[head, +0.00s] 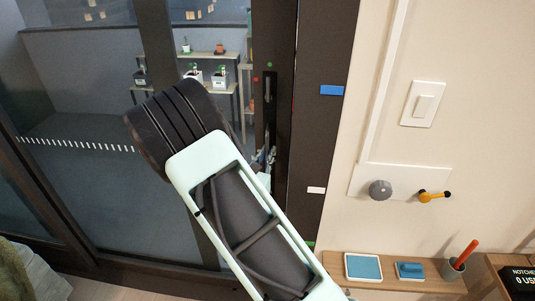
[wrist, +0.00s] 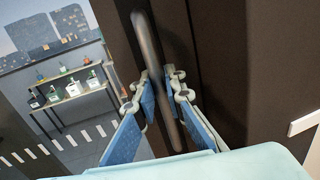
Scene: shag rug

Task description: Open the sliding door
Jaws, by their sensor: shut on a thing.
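The sliding door is a large glass panel in a dark frame (head: 258,112), filling the left of the head view. Its upright handle (head: 267,90) is a slim dark bar on the frame's right side. In the wrist view the handle (wrist: 150,50) runs down between my fingers. My gripper (wrist: 160,84) has its blue-padded fingers on either side of the bar and is shut on it. In the head view my gripper (head: 266,158) is at the lower part of the handle, mostly hidden behind my arm. Whether the door stands slightly open I cannot tell.
A dark post (head: 319,120) with a blue tag (head: 332,90) stands right of the handle. A wooden shelf (head: 390,284) is below. Plant shelves (head: 205,53) stand beyond the glass.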

